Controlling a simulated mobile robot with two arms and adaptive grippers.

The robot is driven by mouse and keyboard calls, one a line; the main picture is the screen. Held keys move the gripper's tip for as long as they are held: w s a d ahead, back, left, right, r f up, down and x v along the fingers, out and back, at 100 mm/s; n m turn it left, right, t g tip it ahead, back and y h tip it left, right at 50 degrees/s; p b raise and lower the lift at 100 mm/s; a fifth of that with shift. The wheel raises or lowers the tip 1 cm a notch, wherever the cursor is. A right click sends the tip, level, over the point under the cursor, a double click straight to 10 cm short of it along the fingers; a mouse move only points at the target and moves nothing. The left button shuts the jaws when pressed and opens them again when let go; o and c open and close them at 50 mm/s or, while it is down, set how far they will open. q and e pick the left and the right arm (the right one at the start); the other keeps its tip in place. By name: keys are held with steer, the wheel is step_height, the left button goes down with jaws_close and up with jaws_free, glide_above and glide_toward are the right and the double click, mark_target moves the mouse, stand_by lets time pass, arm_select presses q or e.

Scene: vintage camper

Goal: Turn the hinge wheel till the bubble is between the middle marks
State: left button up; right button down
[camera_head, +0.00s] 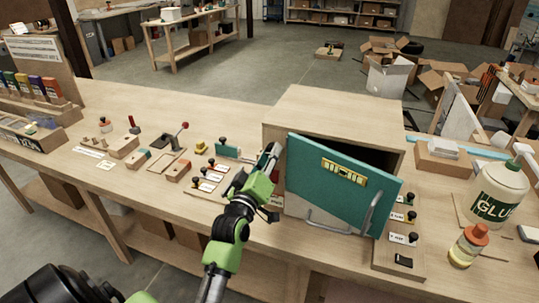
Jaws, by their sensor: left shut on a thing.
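A teal door (330,197) hangs tilted on the front of a wooden box (335,113), with a dark gap along its top right. A yellow level (343,172) with dark marks sits on the door's upper part. It is too small to tell where its bubble is. A grey curved handle (372,213) is on the door's right side. My left gripper (271,162) is at the door's left edge, by the hinge side, shut. The hinge wheel is hidden by the gripper's fingers. My right gripper is not in view.
Small blocks with knobs and levers (165,160) stand left of my gripper. A board with black knobs (399,258) is right of the door. A glue bottle (497,192) and an orange-capped bottle (468,246) stand at the right. The bench's front left (140,205) is clear.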

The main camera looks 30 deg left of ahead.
arm_select(q)
steer(key=o, duration=1.1)
steer(key=v, duration=1.2)
steer(key=shift+f, duration=0.1)
